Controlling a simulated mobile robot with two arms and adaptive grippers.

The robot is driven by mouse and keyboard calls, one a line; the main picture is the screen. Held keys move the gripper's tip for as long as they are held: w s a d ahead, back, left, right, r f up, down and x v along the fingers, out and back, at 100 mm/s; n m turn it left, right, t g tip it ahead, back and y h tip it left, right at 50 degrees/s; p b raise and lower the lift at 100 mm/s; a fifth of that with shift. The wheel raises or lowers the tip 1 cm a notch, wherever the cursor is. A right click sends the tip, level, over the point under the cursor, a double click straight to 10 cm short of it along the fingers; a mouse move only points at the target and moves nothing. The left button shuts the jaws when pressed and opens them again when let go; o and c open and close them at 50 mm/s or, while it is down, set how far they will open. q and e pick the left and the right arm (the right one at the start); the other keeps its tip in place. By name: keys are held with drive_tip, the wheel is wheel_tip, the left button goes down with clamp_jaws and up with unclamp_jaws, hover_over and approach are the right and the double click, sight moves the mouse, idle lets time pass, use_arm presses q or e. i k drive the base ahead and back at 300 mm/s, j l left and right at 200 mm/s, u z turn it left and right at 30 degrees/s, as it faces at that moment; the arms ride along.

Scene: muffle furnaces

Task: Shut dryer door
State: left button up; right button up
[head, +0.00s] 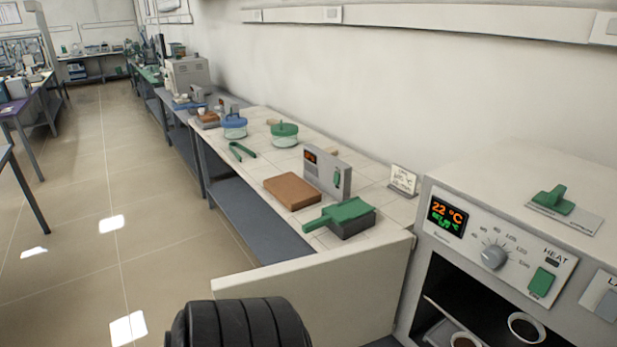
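The dryer (485,215) stands at the right, with a lit display reading 22 °C, a dial and a green heat switch. Its chamber front is uncovered, and the dark inside shows with a round dish (526,327) and part of another on shelves. A wide cream panel (335,290), which looks like the dryer door swung wide open, reaches left from the dryer's left front edge. Its lower part is out of frame. A black ribbed part of mine is in front of the panel's left end at the bottom. No fingertips of either gripper show.
Behind the panel, a tiled bench holds a brown block (292,192), a green-handled tool (340,214) on a dark block, a grey box with a display (327,172), tongs (242,151) and lidded jars. Open floor (110,240) lies to the left.

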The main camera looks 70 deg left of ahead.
sight(348, 296)
drive_tip(key=k+j, duration=0.15)
drive_tip(key=j, duration=0.3)
drive_tip(key=k+j+z, duration=0.15)
drive_tip(key=j, duration=0.25)
drive_tip(key=k+j, duration=0.15)
drive_tip(key=j, duration=0.3)
drive_tip(key=k+j+z, duration=0.15)
drive_tip(key=j, duration=0.25)
drive_tip(key=k+j, duration=0.15)
drive_tip(key=j, duration=0.25)
drive_tip(key=k+j+z, duration=0.1)
drive_tip(key=j, duration=0.75)
drive_tip(key=k+j+z, duration=0.1)
drive_tip(key=j, duration=0.4)
